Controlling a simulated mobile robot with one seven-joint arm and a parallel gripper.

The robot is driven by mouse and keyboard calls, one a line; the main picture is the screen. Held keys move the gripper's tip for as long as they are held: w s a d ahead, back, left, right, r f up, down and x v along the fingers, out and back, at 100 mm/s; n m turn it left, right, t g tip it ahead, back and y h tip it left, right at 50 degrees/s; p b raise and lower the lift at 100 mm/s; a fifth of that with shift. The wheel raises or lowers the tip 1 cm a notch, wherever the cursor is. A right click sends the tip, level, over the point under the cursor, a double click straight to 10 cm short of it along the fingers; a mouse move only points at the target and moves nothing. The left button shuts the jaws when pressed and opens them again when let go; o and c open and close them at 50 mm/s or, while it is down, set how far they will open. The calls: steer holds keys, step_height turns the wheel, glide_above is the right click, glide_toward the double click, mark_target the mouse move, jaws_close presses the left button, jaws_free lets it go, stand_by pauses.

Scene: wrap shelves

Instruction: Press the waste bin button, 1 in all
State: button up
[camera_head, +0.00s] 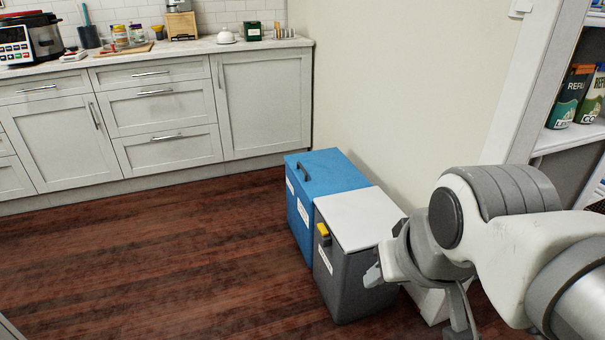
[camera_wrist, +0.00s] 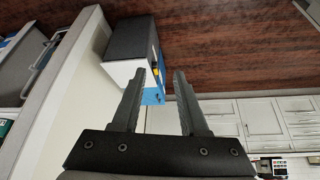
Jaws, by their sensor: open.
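A dark grey waste bin (camera_head: 341,279) with a white lid (camera_head: 357,216) stands on the floor against the wall. A yellow button-like piece (camera_head: 323,231) sits at the top of its front face, above a pale label. In the wrist view the picture is turned over; the grey bin (camera_wrist: 130,38) and the yellow piece (camera_wrist: 156,72) show beyond the fingertips. My gripper (camera_wrist: 159,72) is open and empty, apart from the bin. In the head view my arm is right of the grey bin and hides part of its right side.
A blue bin (camera_head: 334,174) with a dark handle stands beyond the grey one. A white bin (camera_head: 429,304) is partly hidden behind my arm. A shelf unit (camera_head: 570,139) stands at the right, cabinets (camera_head: 262,108) at the back. The wooden floor (camera_head: 190,260) left of the bins is clear.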

jaws_close()
stand_by(1.5)
